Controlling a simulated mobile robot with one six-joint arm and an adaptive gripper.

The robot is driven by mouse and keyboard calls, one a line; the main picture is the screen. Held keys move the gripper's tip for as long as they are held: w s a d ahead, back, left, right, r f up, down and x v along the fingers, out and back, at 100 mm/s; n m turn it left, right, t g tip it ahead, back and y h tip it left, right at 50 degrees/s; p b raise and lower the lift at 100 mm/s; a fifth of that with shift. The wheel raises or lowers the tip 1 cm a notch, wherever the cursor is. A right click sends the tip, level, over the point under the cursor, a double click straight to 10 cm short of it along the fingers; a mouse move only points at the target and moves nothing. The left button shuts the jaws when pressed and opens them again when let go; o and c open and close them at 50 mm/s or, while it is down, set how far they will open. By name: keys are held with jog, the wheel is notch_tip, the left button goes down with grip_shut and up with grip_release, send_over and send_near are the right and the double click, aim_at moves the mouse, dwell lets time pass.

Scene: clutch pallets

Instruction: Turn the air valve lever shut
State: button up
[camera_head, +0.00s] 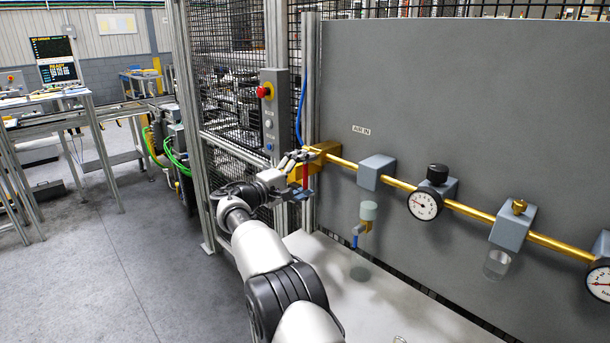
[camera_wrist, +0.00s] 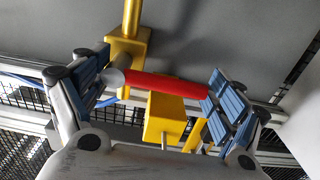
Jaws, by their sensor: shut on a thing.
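The red air valve lever (camera_head: 306,176) hangs roughly downward at the brass valve body (camera_head: 318,160), at the left end of the pipe, below the "AIR IN" label. In the wrist view the red lever (camera_wrist: 165,85) spans between my gripper's two blue-padded fingers, with a round grey end at the left pad. The lever's pivot is partly hidden in the head view.
A brass pipe (camera_head: 398,184) runs right along the grey panel (camera_head: 440,100) with a gauge (camera_head: 424,205) and grey blocks. A bowl with a blue tap (camera_head: 362,228) hangs below. A control box with a red button (camera_head: 264,91) stands on the post above my gripper.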

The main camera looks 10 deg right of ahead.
jog(key=o, duration=1.3)
jog(key=shift+w+d+f, duration=0.1)
jog(key=shift+d+f, duration=0.1)
jog(key=shift+f, duration=0.2)
jog(key=shift+a+r, duration=0.1)
jog(key=shift+r, duration=0.1)
jog(key=shift+a, duration=0.1)
jog(key=shift+s+a, duration=0.2)
jog(key=shift+s, duration=0.05)
jog(key=v, duration=1.1)
jog(key=shift+s+a, duration=0.1)
